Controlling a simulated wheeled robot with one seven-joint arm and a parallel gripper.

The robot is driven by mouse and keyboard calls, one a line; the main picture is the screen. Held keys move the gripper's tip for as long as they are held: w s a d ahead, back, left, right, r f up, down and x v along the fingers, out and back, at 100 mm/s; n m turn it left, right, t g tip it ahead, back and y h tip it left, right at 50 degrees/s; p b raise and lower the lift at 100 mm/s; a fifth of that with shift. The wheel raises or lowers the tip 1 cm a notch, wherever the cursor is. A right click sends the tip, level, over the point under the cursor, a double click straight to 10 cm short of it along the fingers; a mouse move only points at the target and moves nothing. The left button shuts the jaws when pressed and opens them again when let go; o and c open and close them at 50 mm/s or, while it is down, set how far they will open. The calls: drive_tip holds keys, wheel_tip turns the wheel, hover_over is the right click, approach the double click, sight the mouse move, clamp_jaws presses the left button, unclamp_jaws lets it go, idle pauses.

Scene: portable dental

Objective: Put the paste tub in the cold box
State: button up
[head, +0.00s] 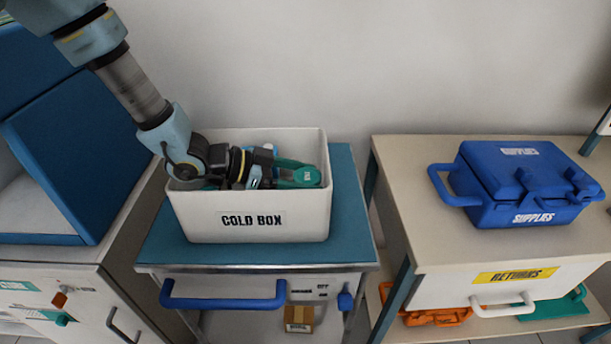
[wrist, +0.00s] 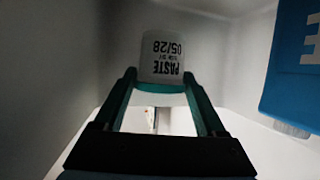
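The paste tub (wrist: 161,60) is a pale tub with a teal rim and a label reading "PASTE 05/28", upside down in the wrist view. My gripper (wrist: 160,82) has its teal fingers on both sides of the tub, touching the rim. In the head view my gripper (head: 288,172) reaches down inside the white cold box (head: 300,222), pointing right. The cold box stands open on a blue-topped cart. Its floor is mostly hidden by its front wall and my arm. The tub's underside is out of sight, so I cannot tell whether it touches the floor.
A blue item with a white letter (wrist: 292,70) is close by at the right in the wrist view. The cold box walls surround my gripper. A blue supplies case (head: 520,183) sits on the right table (head: 410,165). A blue padded piece (head: 75,155) stands at left.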

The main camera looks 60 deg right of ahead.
drive_tip(key=o, duration=0.4)
drive_tip(key=shift+r, duration=0.15)
drive_tip(key=shift+r+p, duration=0.3)
drive_tip(key=shift+r, duration=0.1)
drive_tip(key=shift+w+a+r, duration=0.15)
drive_tip(key=shift+w+r, duration=0.05)
drive_tip(key=shift+r, duration=0.05)
drive_tip(key=b+v, duration=0.1)
drive_tip(key=v, duration=0.6)
drive_tip(key=shift+f, duration=0.1)
